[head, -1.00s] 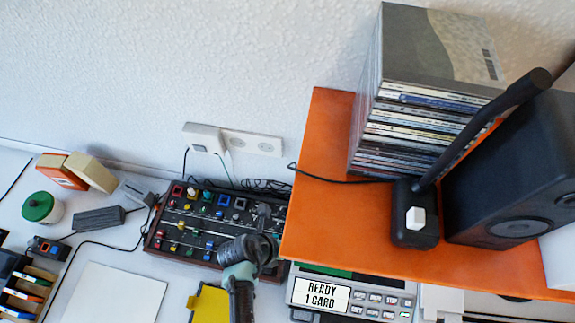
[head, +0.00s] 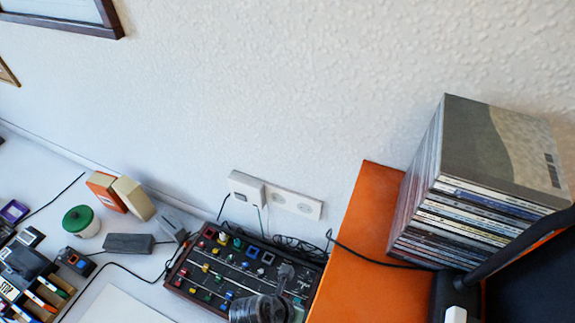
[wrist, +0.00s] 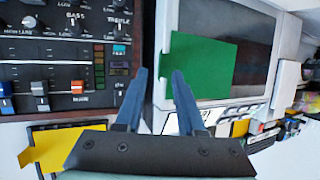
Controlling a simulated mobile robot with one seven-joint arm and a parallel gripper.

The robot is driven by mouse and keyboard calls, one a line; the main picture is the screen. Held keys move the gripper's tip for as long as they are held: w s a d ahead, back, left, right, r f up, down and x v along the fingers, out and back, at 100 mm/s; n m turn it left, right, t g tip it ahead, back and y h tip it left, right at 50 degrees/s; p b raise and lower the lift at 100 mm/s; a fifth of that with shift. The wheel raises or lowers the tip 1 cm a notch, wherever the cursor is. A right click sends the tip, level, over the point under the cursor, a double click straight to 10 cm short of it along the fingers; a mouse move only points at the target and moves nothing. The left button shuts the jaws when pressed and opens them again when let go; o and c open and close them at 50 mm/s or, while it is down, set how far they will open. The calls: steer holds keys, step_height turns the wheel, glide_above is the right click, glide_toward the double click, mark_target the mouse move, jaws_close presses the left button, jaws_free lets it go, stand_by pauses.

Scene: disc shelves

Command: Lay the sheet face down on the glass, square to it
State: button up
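In the wrist view a flat green sheet (wrist: 205,68) with a small tab on its left side lies over the left part of a dark glass (wrist: 256,55) in a pale grey frame. Its edges look roughly in line with the frame. I cannot tell which face is down. A yellow sheet (wrist: 62,146) with a similar tab lies at lower left, partly hidden behind my gripper's body. My gripper (wrist: 158,72) shows two blue fingers, apart, with nothing seen between them. The head view shows neither coloured sheet nor the glass.
A mixer with coloured knobs (head: 228,268) stands left of the orange shelf (head: 352,270), which holds a disc stack (head: 478,205) and a dark speaker (head: 530,285). A green-lidded jar (head: 80,221) and a white sheet or board (head: 122,308) are on the desk.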

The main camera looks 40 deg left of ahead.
steer(key=v, duration=1)
steer(key=shift+s+r, duration=0.2)
